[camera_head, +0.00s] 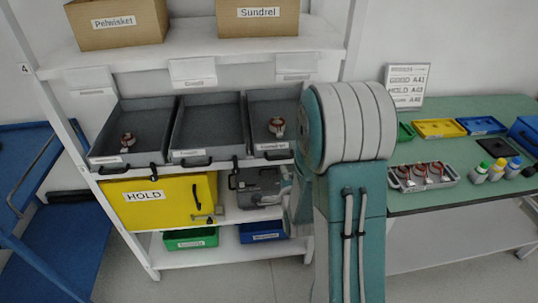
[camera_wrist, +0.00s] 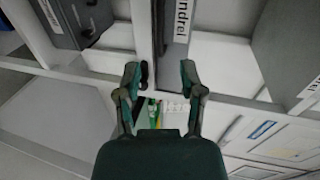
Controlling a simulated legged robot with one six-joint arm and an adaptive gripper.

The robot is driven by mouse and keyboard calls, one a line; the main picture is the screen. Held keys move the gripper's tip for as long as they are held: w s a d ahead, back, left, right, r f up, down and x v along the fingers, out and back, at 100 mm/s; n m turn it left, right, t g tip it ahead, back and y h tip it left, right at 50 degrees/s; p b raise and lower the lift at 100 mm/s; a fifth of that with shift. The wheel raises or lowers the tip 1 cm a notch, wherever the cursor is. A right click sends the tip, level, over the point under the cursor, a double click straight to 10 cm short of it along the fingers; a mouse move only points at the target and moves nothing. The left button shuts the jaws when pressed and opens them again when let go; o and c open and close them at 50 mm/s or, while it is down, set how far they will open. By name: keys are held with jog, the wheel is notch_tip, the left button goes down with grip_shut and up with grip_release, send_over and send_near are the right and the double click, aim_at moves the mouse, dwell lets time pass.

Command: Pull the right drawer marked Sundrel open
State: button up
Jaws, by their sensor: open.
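In the head view, three grey open-topped drawers sit side by side on the shelf rack. The right drawer (camera_head: 262,103) holds a small round metal-and-copper part (camera_head: 276,127). Its front label (camera_head: 270,146) is too small to read, and a dark handle (camera_head: 278,155) shows below it. In the wrist view, a white label (camera_wrist: 182,20) ending in "ndrel" is ahead of my gripper (camera_wrist: 162,74), with a dark upright strip (camera_wrist: 159,28) beside it. My gripper is open, with nothing seen held between the fingers. My arm hides part of the rack's right side.
Left drawer (camera_head: 147,107) holds a similar part; middle drawer (camera_head: 207,118) is empty. Below are a yellow HOLD box (camera_head: 165,212) and a grey case (camera_head: 258,186). A cardboard Sundrel box (camera_head: 257,25) stands above. A green table (camera_head: 450,198) is right, a blue cart (camera_head: 60,238) left.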

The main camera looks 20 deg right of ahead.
aim_at(280, 159)
jog(key=shift+m, duration=0.3)
jog(key=x, duration=1)
jog(key=shift+w+d+f, duration=0.15)
jog(key=shift+w+d, duration=0.05)
jog(key=shift+w, duration=0.1)
jog(key=shift+w+d, duration=0.1)
jog(key=shift+w, duration=0.1)
jog(key=shift+d+f, duration=0.1)
jog(key=shift+d, duration=0.15)
jog(key=shift+a, duration=0.1)
grip_shut()
